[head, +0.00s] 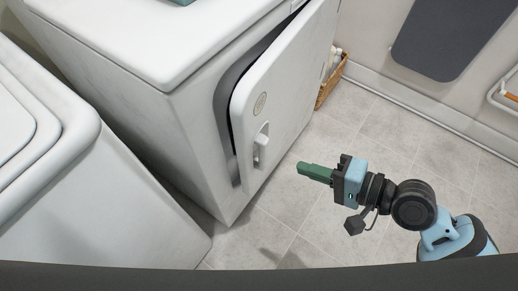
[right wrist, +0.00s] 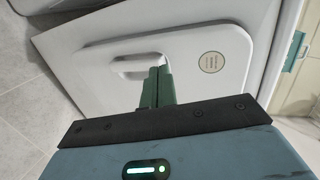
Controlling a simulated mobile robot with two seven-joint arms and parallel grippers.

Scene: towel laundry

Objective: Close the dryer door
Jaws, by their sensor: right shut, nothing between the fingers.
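The white dryer (head: 190,90) stands in the middle left of the head view. Its door (head: 285,95) is ajar, with a dark gap along its left edge. A white handle (head: 261,147) and a round label (head: 259,104) are on the door's outer face. The door (right wrist: 195,50) also fills much of the right wrist view, with the handle (right wrist: 140,66) just beyond the fingers. My right gripper (head: 300,168) is shut and empty, to the right of the handle and apart from it in the head view. My left gripper is not in view.
Another white appliance (head: 110,190) stands at the lower left. A wicker basket (head: 331,85) sits on the floor behind the door. A grey board (head: 445,35) is on the right wall. The tiled floor (head: 300,220) around my right gripper is clear.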

